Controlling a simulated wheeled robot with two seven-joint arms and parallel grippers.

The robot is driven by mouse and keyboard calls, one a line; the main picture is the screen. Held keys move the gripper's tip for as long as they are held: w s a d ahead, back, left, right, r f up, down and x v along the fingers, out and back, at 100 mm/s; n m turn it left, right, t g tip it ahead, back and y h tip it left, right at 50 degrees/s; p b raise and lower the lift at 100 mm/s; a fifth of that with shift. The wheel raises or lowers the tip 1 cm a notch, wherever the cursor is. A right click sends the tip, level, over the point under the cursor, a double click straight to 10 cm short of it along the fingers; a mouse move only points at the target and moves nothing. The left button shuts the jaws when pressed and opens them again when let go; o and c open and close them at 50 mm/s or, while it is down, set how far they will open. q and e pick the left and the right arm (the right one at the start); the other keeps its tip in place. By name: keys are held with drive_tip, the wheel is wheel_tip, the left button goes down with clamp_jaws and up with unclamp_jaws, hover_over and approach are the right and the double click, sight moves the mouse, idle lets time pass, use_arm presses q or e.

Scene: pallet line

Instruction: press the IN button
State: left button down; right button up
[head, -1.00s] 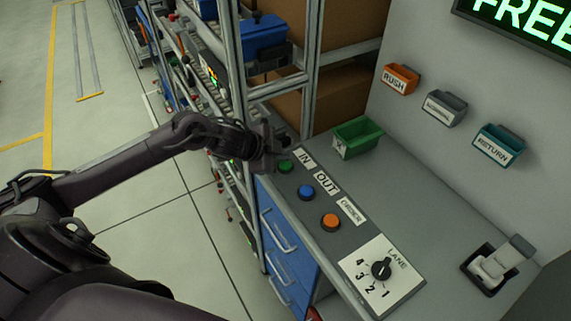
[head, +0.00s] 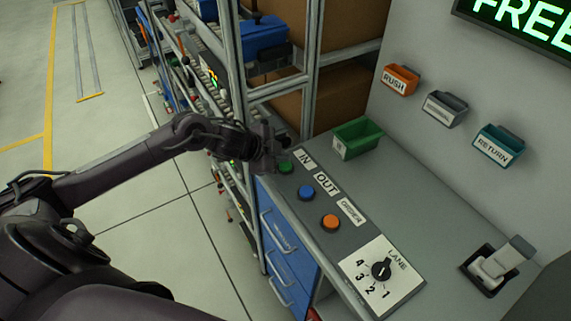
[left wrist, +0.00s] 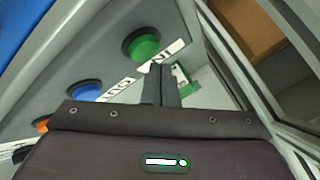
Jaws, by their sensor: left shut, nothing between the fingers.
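My left gripper (head: 268,147) is shut and empty, just left of and above the green button. In the left wrist view its fingers (left wrist: 160,75) are together, below and right of the green button in the picture. I cannot tell whether they touch anything. My right gripper is not in view.
A blue button (head: 306,192) by the OUT label and an orange button (head: 330,222) by the ORDER label follow along the counter. A lane dial (head: 381,269) is nearer. A green bin (head: 357,138) stands behind the labels. A metal rack post (head: 234,70) rises close to the gripper.

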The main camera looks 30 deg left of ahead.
sight(282, 167)
use_arm(q)
drive_tip(key=shift+f, duration=0.1)
idle(0.6)
drive_tip(key=shift+f, duration=0.35)
drive_tip(key=shift+f+b, duration=0.4)
drive_tip(key=shift+f, duration=0.05)
idle(0.5)
idle(0.3)
drive_tip(key=shift+r+p, duration=0.9)
drive_tip(key=shift+p, duration=0.1)
wheel_tip(282, 167, up, 5)
drive_tip(key=p, duration=0.5)
